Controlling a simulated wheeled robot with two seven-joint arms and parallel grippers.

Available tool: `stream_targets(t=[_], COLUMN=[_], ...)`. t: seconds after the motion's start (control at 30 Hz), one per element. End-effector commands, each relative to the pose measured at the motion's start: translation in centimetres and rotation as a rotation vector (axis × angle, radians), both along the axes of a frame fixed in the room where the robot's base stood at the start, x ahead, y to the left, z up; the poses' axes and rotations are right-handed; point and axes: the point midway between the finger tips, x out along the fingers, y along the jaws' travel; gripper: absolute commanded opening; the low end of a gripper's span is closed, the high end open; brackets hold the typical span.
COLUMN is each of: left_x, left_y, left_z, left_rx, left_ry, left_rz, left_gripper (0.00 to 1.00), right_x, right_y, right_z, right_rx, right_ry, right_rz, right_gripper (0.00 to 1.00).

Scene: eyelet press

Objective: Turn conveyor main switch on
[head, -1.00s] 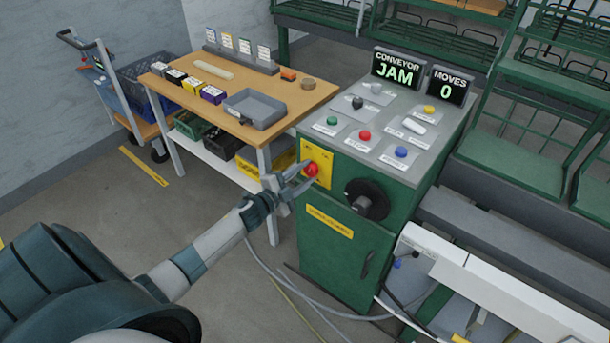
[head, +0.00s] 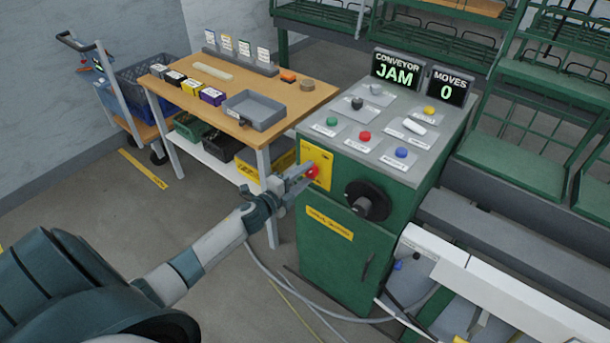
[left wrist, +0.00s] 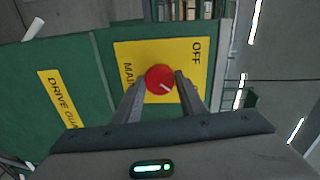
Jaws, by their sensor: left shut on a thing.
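The main switch is a red round knob (head: 312,172) on a yellow plate (head: 318,155) at the cabinet's front left. In the left wrist view the knob (left wrist: 159,79) carries a short white mark pointing to the picture's lower right. The plate (left wrist: 191,52) shows "OFF" and part of "MAIN", both turned sideways. My left gripper (head: 306,176) is shut on the knob, with one finger on each side of it, also in the left wrist view (left wrist: 161,84). The display (head: 397,69) reads "CONVEYOR JAM". My right gripper is not in view.
A black handwheel (head: 367,200) juts from the cabinet just right of the switch. Buttons and levers cover the sloped panel (head: 345,145) above. A wooden table (head: 225,110) with a grey tray (head: 253,110) stands left. Cables lie on the floor below.

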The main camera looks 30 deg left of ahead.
Motion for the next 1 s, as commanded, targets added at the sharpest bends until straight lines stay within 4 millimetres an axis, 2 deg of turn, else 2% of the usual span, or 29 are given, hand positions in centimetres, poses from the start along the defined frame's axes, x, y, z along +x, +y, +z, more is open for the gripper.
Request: stream_targets(t=[0.1,0.13,0.2,0.67,0.87,1.0], left_x=[-0.1,-0.1,-0.1,-0.6,-2.3,-4.2], left_y=[0.0,0.0,0.0,0.1,0.3,0.4], left_z=[-0.2,-0.2,-0.2,-0.1,-0.1,0.0], left_rx=[0.002,0.002,0.001,0.0,0.001,0.001], left_ry=[0.003,0.003,0.003,0.002,0.002,0.003], left_rz=[-0.001,-0.001,-0.001,0.0,0.001,-0.001], left_gripper=[0.14,0.44,0.56,0.56,0.56,0.56], right_x=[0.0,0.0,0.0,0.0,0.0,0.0], right_y=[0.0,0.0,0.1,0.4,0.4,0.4], right_z=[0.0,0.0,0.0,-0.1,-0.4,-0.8], right_rx=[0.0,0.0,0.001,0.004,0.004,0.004], right_ry=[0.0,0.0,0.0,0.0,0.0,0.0], right_rz=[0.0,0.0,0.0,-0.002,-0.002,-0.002], right_gripper=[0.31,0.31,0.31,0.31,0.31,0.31])
